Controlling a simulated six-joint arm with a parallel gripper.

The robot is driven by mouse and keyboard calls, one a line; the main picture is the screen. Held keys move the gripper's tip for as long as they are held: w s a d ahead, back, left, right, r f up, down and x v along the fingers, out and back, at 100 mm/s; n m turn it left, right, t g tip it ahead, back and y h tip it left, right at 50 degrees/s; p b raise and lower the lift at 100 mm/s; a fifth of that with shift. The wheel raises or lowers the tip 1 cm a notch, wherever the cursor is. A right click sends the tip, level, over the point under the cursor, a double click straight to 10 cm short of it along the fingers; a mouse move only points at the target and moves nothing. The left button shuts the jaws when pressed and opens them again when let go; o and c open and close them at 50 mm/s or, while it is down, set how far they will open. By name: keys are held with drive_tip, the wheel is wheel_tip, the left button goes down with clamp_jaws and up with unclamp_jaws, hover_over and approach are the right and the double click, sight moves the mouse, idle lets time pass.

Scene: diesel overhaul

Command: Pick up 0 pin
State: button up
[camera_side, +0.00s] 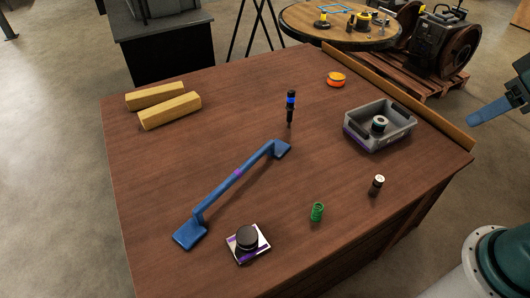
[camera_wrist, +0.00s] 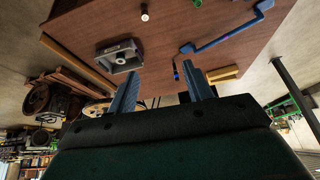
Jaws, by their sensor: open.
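A short dark cylinder with a pale top (camera_side: 377,184), which looks like the pin, stands upright near the front right of the wooden table (camera_side: 200,128). In the wrist view the same pin (camera_wrist: 144,14) shows small near the top edge. My gripper (camera_side: 472,119) is at the right edge of the side view, beyond the table's right side and well apart from the pin. In the wrist view the two blue fingers of my gripper (camera_wrist: 160,68) are spread wide with nothing between them.
A grey bin (camera_side: 365,140) with a round part stands behind the pin. A green spring (camera_side: 317,212) stands to its left. A blue bar (camera_side: 238,172), a black knob on a plate (camera_side: 248,240), a black injector-like part (camera_side: 290,107) and yellow blocks (camera_side: 168,109) lie further left. A wooden rail (camera_side: 400,95) borders the right edge.

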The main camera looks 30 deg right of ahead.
drive_tip(key=w+f+m+g, duration=0.1)
drive_tip(key=w+f+m, duration=0.2)
drive_tip(key=w, duration=0.2)
drive_tip(key=m+g, duration=0.3)
drive_tip(key=m, duration=0.4)
hover_over(376, 187)
wheel_tip(376, 187, down, 14)
drive_tip(key=f+m, duration=0.1)
drive_tip(key=f, duration=0.2)
drive_tip(key=d+f+m+g, duration=0.1)
drive_tip(key=f+m, duration=0.1)
drive_tip(key=f, duration=0.1)
drive_tip(key=f+m, duration=0.1)
drive_tip(key=f, duration=0.2)
drive_tip(key=shift+w+d+f+m, duration=0.2)
drive_tip(key=shift+w+f+m, duration=0.1)
drive_tip(key=shift+f, duration=0.1)
drive_tip(key=shift+f, duration=0.1)
drive_tip(key=shift+f, duration=4.2)
drive_tip(key=shift+f, duration=0.1)
drive_tip(key=shift+a+f, duration=0.1)
drive_tip(key=shift+f, duration=2.4)
